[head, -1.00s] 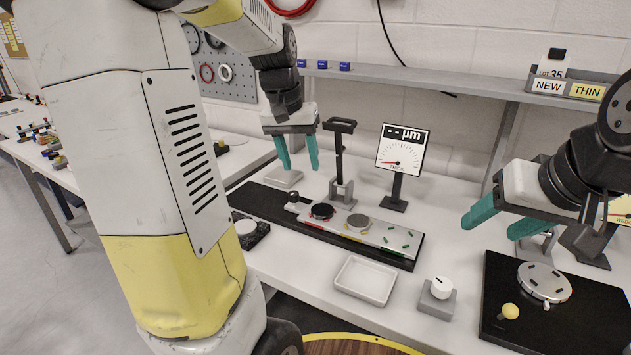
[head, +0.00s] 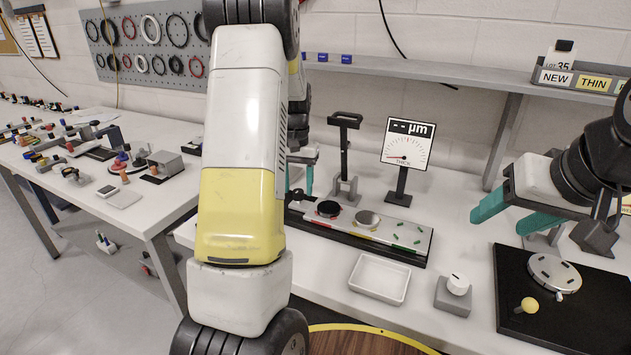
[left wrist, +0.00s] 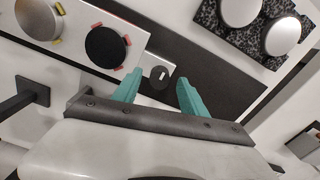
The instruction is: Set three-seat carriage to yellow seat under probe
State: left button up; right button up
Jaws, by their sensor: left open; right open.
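The three-seat carriage (head: 385,234) is a pale plate on a black track (head: 372,252). Its red-marked seat holds a black disc (head: 328,208), its yellow-marked seat a grey disc (head: 367,219); the green-marked seat (head: 408,235) looks empty. A dark lever stand (head: 345,150), apparently the probe, rises behind the black and grey discs; I cannot tell which seat it meets. My left gripper (left wrist: 159,88) is open, its fingers to either side of the carriage's dark end knob (left wrist: 160,77) in the left wrist view; contact is unclear. My right gripper (head: 498,220) is open and empty.
A dial display (head: 407,145) reads "-- µm". A white tray (head: 380,278) and a knob box (head: 455,293) stand in front of the track. A black board with a round plate (head: 553,272) lies at right, below my right gripper. My left arm hides the track's left end.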

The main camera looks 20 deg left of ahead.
pick_arm(q)
jog(key=shift+f, duration=0.55)
jog(key=shift+c, duration=0.4)
grip_shut()
dwell(0.6)
